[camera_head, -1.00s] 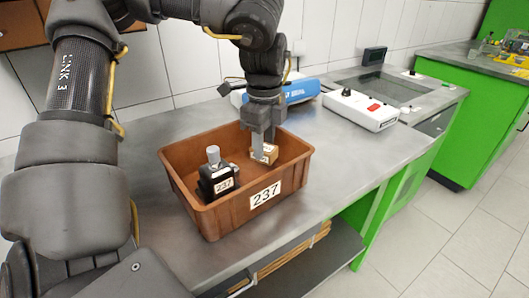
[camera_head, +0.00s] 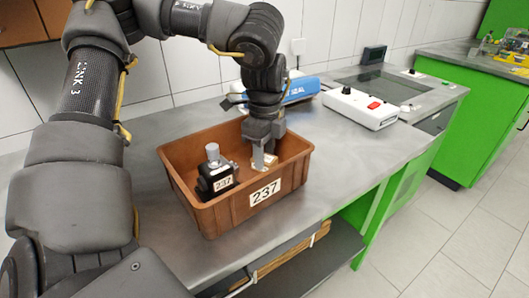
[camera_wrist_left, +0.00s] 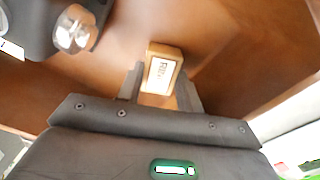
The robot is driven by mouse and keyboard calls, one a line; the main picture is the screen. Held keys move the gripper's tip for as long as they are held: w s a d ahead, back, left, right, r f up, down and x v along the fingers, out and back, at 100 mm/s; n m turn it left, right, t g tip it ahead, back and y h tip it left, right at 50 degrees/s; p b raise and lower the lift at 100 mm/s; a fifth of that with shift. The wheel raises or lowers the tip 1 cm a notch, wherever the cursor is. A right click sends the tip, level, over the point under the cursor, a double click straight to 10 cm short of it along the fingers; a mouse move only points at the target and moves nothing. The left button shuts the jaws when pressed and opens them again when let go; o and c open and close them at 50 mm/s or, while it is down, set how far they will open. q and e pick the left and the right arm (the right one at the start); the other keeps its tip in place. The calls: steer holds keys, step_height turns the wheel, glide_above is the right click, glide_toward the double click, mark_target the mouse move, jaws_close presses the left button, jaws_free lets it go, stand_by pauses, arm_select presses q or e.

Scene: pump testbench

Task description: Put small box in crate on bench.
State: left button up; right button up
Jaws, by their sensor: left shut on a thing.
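The small box (camera_wrist_left: 162,68) is light brown with a white label. It sits between the fingers of my left gripper (camera_wrist_left: 160,88) in the left wrist view, and the gripper is shut on it. In the head view the left gripper (camera_head: 264,160) reaches down inside the brown crate (camera_head: 230,213), with the small box (camera_head: 268,162) partly hidden behind a finger. The crate stands on the bench (camera_head: 330,160) and has a 237 label. I cannot tell whether the box touches the crate floor. My right gripper is not in view.
Bench space right of the crate is clear.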

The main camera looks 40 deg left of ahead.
arm_select(q)
steer(key=o, duration=0.7)
steer(key=shift+o, duration=1.3)
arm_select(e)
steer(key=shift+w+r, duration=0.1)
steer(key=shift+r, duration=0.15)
arm_select(q)
steer(key=shift+r, duration=0.1)
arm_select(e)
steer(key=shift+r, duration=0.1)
arm_select(q)
steer(key=shift+r+p, duration=0.15)
steer(key=shift+p, duration=0.2)
step_height(320, 180, up, 12)
steer(key=shift+f+p, duration=0.1)
steer(key=shift+p, duration=0.4)
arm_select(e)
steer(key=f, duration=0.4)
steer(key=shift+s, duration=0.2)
